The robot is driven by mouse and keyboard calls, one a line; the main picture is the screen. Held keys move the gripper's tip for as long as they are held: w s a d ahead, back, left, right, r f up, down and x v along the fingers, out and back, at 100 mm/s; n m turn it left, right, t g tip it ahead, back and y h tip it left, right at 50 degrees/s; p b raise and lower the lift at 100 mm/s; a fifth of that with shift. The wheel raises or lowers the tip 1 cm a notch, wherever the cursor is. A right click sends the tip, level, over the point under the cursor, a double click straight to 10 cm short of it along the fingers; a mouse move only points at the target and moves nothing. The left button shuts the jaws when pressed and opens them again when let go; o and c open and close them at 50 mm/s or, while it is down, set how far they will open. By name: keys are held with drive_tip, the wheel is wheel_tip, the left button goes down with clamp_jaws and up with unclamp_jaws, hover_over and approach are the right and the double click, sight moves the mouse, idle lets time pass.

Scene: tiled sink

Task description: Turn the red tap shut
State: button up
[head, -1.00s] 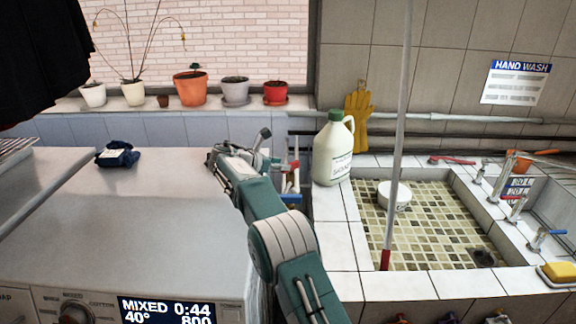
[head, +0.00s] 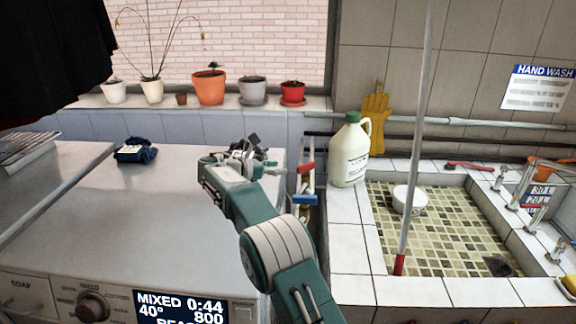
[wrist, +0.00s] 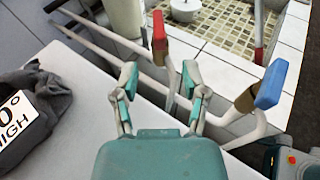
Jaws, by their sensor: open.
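The red tap (head: 306,168) has a red lever handle on a pipe in the gap between the white washing machine and the tiled sink. In the wrist view, its red handle (wrist: 159,28) stands up just beyond the fingertips, roughly in line with the space between them. A blue-handled tap (head: 305,200) is just nearer; it also shows at the right of the wrist view (wrist: 271,84). My gripper (head: 252,148) is over the machine's top, left of the red tap. In the wrist view, its fingers (wrist: 160,80) are spread, with nothing held; contact with the red tap cannot be made out.
A dark cloth with a label (head: 135,150) lies on the machine top (head: 100,210). A white jug (head: 348,155) stands on the sink's rim. A pole (head: 414,150) rises from the sink area. Pipes run along the wall. Flower pots (head: 210,87) line the sill.

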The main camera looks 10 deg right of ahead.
sight(314, 164)
wheel_tip(314, 164, down, 4)
drive_tip(key=shift+s+r+n+t+h, duration=0.1)
drive_tip(key=shift+r+n+t+h, duration=0.05)
drive_tip(key=shift+t+h, duration=0.4)
drive_tip(key=shift+r+n+t+h, duration=0.15)
drive_tip(key=shift+t+h, duration=0.2)
drive_tip(key=shift+h, duration=0.3)
drive_tip(key=shift+d+f, duration=0.1)
drive_tip(key=shift+d, duration=0.05)
drive_tip(key=x, duration=1)
drive_tip(key=shift+w+d, duration=0.2)
drive_tip(key=shift+d, duration=0.05)
